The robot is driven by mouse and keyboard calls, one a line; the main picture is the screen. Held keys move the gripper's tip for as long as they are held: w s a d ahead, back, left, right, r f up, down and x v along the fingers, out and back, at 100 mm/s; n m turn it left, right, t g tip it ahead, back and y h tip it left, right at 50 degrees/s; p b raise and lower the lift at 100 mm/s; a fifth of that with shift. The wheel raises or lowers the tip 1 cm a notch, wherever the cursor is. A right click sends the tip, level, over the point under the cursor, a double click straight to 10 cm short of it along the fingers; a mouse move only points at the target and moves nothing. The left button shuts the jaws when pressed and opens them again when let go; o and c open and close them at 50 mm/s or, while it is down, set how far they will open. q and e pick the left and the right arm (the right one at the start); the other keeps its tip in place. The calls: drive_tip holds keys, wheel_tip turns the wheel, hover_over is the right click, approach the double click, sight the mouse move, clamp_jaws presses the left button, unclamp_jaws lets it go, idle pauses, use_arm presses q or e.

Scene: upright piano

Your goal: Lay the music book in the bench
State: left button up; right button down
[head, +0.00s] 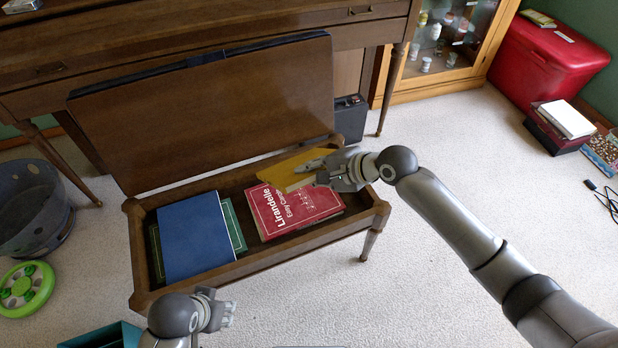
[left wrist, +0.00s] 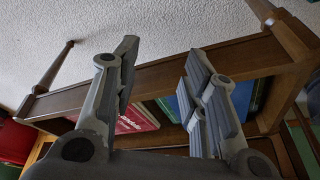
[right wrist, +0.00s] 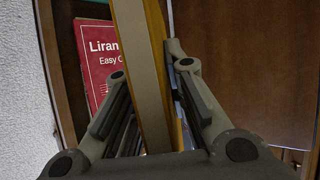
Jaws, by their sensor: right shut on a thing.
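A yellow music book (head: 272,171) is in my right gripper (head: 312,168), above the right back part of the open bench (head: 265,262). In the right wrist view the book (right wrist: 143,75) stands edge-on between the fingers. The bench lid (head: 215,115) is raised. Inside the bench lie a red book (head: 285,208), a blue book (head: 195,235) and a green book (head: 235,228) partly under the blue one. My left gripper (head: 225,312) is open and empty in front of the bench; its fingers are apart in the left wrist view (left wrist: 160,75).
The piano (head: 120,55) stands behind the bench. A dark case (head: 350,118) is on the floor behind its right end. A grey bin (head: 30,205) and a green ring (head: 25,288) are at left.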

drive_tip(key=shift+w+a+f+m+t+b, duration=0.15)
drive_tip(key=shift+w+f+m+t+b, duration=0.1)
drive_tip(key=shift+w+t+b, duration=0.25)
drive_tip(key=shift+w+a+f+m+t+b, duration=0.1)
drive_tip(key=shift+w+f+m+t+b, duration=0.15)
drive_tip(key=shift+w+t, duration=0.25)
use_arm(q)
drive_tip(key=v, duration=0.4)
use_arm(e)
drive_tip(key=shift+w+r, duration=0.15)
drive_tip(key=shift+w, duration=0.05)
use_arm(q)
drive_tip(key=shift+f, duration=0.1)
